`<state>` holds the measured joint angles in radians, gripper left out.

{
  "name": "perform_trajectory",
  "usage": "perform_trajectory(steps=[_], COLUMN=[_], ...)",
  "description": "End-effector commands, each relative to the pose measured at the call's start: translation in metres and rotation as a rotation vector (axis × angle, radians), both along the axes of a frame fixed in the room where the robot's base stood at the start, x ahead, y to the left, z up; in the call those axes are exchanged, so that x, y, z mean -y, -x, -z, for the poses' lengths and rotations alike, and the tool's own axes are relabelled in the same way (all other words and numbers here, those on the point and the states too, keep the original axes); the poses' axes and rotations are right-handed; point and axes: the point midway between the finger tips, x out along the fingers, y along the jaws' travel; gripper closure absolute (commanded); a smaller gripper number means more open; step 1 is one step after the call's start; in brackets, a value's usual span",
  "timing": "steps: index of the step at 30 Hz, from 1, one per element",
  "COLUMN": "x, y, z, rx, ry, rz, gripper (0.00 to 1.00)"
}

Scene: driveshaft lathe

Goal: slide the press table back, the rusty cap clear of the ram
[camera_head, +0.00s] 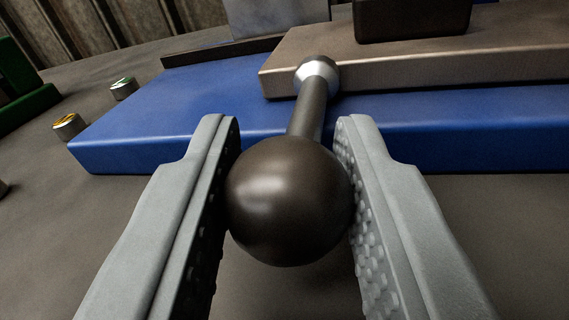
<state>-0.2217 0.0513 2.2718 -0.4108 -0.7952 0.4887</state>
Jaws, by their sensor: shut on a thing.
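My gripper (287,125) is shut on a dark round ball knob (288,203), with one ridged finger on each side. The knob sits on a short dark rod (308,108) with a silver collar (317,74). The collar meets the front face of a brownish flat slab, which looks like the press table (410,69). The slab lies on a blue base (190,112). A dark block (412,18) stands on the slab, cut off by the top edge. I cannot make out the rusty cap or the ram in this view.
Two small metal cylinders stand left of the blue base, one with a green top (123,88) and one with a yellow-orange top (68,126). A green object (22,85) is at the left edge. A grey block (275,15) is behind. The grey surface in front is clear.

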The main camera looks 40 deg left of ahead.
Motion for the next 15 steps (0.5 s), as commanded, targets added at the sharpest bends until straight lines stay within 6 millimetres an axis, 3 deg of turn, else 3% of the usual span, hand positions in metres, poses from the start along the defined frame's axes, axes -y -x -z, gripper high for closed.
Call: perform_trajectory(steps=[6,15], x=[0.03,0.043], y=[-0.01,-0.015], z=[0.0,-0.001], rx=[0.0,0.001], ry=[0.0,0.0], rz=[0.003,0.001], gripper=[1.0,1.0])
